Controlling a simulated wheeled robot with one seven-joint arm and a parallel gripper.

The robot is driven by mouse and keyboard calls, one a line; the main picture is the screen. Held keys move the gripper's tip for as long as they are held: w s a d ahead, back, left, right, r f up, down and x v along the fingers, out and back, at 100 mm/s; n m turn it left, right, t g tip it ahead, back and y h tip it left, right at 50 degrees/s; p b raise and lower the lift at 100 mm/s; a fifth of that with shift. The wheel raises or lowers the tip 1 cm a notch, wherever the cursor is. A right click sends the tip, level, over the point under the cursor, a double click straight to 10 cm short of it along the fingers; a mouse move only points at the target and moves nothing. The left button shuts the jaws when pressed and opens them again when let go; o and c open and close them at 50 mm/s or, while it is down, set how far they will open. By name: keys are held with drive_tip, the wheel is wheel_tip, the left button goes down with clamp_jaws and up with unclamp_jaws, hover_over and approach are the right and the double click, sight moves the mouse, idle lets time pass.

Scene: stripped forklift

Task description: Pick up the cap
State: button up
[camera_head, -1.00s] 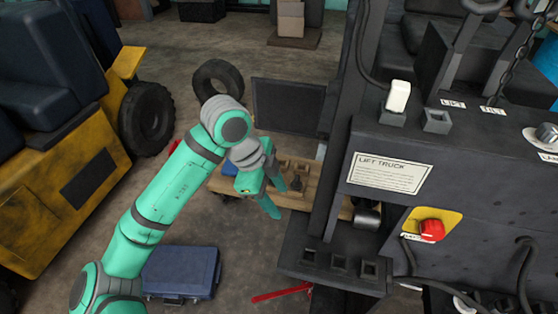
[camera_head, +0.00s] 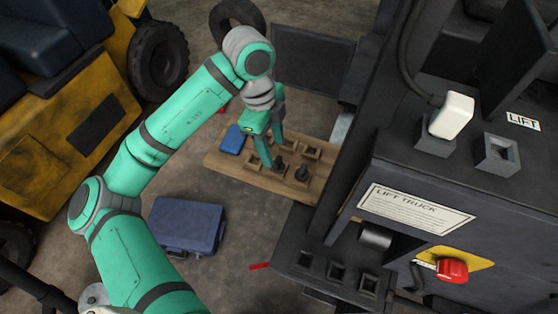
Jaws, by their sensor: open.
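I cannot tell for certain which thing is the cap. Two small dark pieces stand on the wooden board (camera_head: 225,165): one dark piece (camera_head: 280,163) close by my gripper, another dark piece (camera_head: 302,173) to its right. A white block-shaped piece (camera_head: 452,115) stands in a square socket on the dark forklift panel at the right. My gripper (camera_head: 271,158) points down over the board, open and seemingly empty. Its fingertips are near the left dark piece; whether they touch it is unclear.
The board also holds square dark-centred sockets and a blue item (camera_head: 232,140). An empty square socket (camera_head: 497,153) is right of the white piece. A blue case (camera_head: 187,224) lies on the floor.

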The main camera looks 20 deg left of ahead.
sight(278, 159)
drive_tip(key=f, duration=0.2)
drive_tip(key=d+f, duration=0.1)
drive_tip(key=f, duration=0.2)
drive_tip(key=shift+w, duration=0.2)
drive_tip(key=shift+s+d+f, duration=0.1)
drive_tip(key=shift+d+f, duration=0.1)
drive_tip(key=shift+f, duration=0.45)
drive_tip(key=shift+c, duration=0.6)
clamp_jaws()
